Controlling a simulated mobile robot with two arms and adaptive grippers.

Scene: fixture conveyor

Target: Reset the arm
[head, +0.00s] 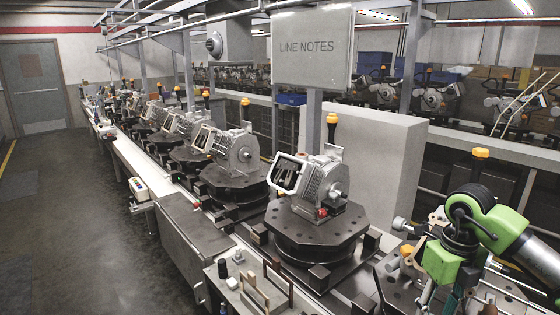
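A green, black and grey jointed arm (508,232) comes in from the right edge at the lower right. It bends at a rounded black joint and runs down to a green block (441,262) over the nearest dark fixture plate. I cannot make out fingertips at its lower end, or whether they are open or shut. Nothing is clearly held there. My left arm and gripper are not in view. The nearest grey gear motor (322,181) stands upright on a dark round fixture (318,222), to the left of the arm and apart from it.
A second gear motor (236,147) and several more line the conveyor behind. A LINE NOTES sign (313,47) hangs above. A grey box-shaped cabinet (375,165) stands behind the line. Small items sit on a side ledge (228,298) at the front. The floor at left is clear.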

